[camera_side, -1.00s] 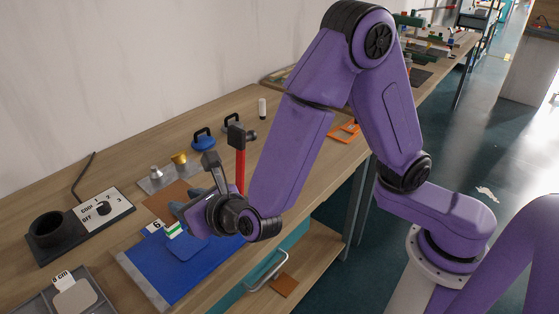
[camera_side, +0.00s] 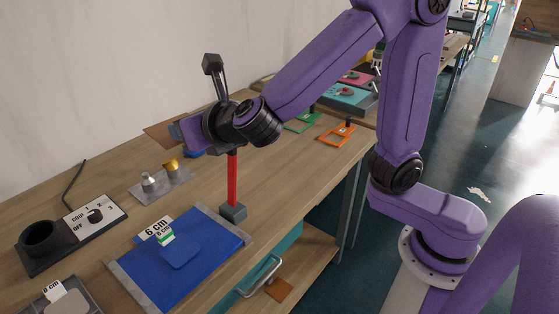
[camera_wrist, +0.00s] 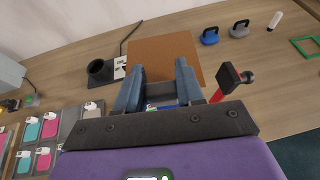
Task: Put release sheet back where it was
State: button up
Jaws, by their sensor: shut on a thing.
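The release sheet appears to be a flat brown square (camera_wrist: 165,55), seen in the wrist view just beyond my fingers. My gripper (camera_wrist: 158,88) is shut on its near edge. In the side view the brown sheet (camera_side: 162,134) is raised above the table, beside my gripper (camera_side: 186,133), which covers part of it. The exact grip at the edge is hard to make out.
The blue mat (camera_side: 180,262) with a 6 cm piece lies in front. A black cup holder (camera_side: 42,240), metal weights (camera_side: 160,178) and an orange frame (camera_side: 337,134) are also on the table.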

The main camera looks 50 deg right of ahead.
jog(key=s+d+m+g+h, duration=0.1)
jog(key=s+d+m+h, duration=0.15)
jog(key=d, duration=0.85)
jog(key=s+d+m+g+h, duration=0.1)
jog(key=d+m+g+h, duration=0.15)
jog(key=d, duration=0.85)
jog(key=s+d+m+g+h, duration=0.1)
jog(key=s+d+m+h, duration=0.15)
jog(key=d, duration=0.85)
send_over(281, 168)
jog(key=s, duration=0.1)
jog(key=shift+t+h, duration=0.25)
notch_tip(281, 168, down, 27)
jog(key=shift+r, duration=0.1)
jog(key=shift+w+d+f, duration=0.1)
jog(key=shift+w+f, duration=0.45)
jog(key=shift+f, duration=1.6)
jog(key=shift+f, duration=0.15)
